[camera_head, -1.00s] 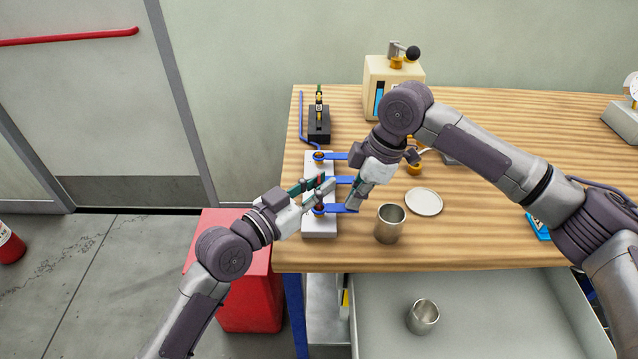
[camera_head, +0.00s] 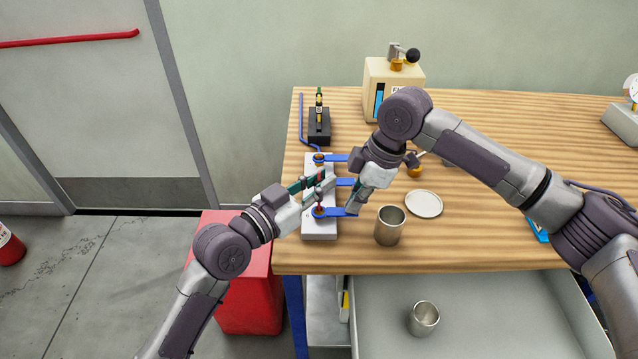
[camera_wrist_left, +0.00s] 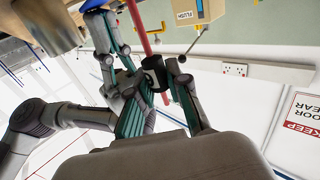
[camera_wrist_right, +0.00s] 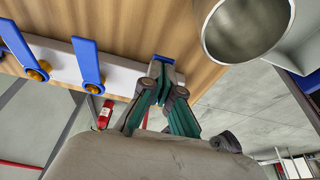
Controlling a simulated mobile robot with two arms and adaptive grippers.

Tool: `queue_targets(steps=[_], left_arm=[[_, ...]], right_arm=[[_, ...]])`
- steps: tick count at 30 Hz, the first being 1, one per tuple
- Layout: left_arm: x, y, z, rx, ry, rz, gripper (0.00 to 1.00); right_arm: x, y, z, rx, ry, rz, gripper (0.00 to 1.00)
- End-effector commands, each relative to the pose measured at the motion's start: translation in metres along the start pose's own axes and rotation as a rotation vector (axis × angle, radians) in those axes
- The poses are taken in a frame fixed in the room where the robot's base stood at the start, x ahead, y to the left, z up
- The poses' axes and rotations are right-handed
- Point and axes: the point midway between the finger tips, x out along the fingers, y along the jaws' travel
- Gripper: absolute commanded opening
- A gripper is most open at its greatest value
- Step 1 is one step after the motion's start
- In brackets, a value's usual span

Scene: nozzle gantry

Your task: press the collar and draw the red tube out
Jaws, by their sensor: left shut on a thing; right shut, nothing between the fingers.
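The red tube (camera_wrist_left: 141,27) runs as a thin rod between the fingers of my left gripper (camera_wrist_left: 158,82), with a black sleeve on it there. My left gripper (camera_head: 325,182) is shut on it above the near end of the white block (camera_head: 318,232). The tube's lower part (camera_head: 320,202) shows above the nearest blue-ringed collar (camera_head: 319,212). My right gripper (camera_head: 352,208) is shut and empty at the outer end of the nearest blue lever; it also shows in the right wrist view (camera_wrist_right: 158,84), overlapping that lever (camera_wrist_right: 166,61). Whether it touches the lever, I cannot tell.
Two more blue levers (camera_wrist_right: 88,62) (camera_wrist_right: 18,45) stick out from the block. A metal cup (camera_head: 389,225) stands close to my right gripper, with a white disc (camera_head: 424,203) behind. A black stand (camera_head: 319,125) is at the back left. The table's right side is mostly clear.

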Motion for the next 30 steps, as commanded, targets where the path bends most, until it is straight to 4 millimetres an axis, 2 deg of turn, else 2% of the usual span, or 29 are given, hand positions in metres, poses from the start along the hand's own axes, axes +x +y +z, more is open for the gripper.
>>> queue_targets(steps=[30], left_arm=[[0.000, 0.000, -0.026, 0.000, 0.002, -0.001, 0.00]], right_arm=[[0.001, 0.000, 0.000, 0.000, -0.001, -0.001, 0.00]])
